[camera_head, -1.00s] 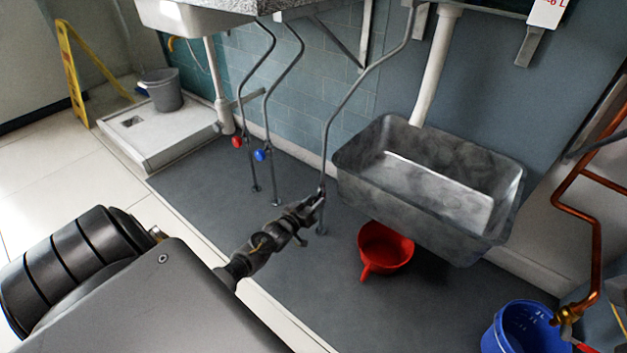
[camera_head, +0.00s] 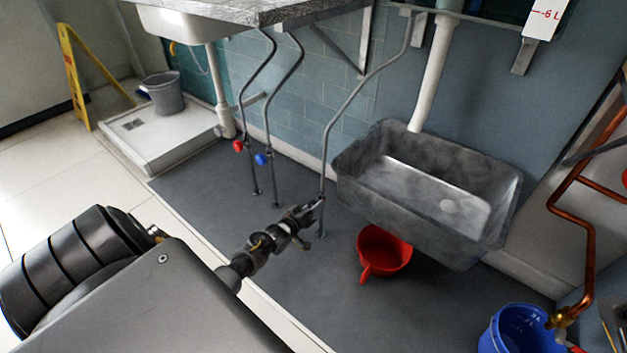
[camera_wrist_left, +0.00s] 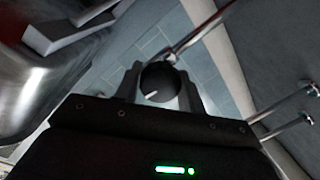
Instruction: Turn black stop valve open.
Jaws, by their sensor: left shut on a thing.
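The black stop valve shows in the left wrist view as a round dark knob (camera_wrist_left: 160,80) with a short white mark on its face. It sits between the two fingers of my left gripper (camera_wrist_left: 158,88), which is shut on it. In the head view my left gripper (camera_head: 316,205) is at the lower end of the grey pipe (camera_head: 327,150) left of the metal sink and hides the valve there. The white mark points toward the lower left in the wrist view. My right gripper is not in view.
A grey metal sink (camera_head: 357,190) hangs right of the gripper, with a red pan (camera_head: 385,252) below it. Two pipes with a red knob (camera_head: 238,146) and a blue knob (camera_head: 261,159) stand left. A blue bucket (camera_head: 520,335) and copper pipe (camera_head: 577,265) are at right.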

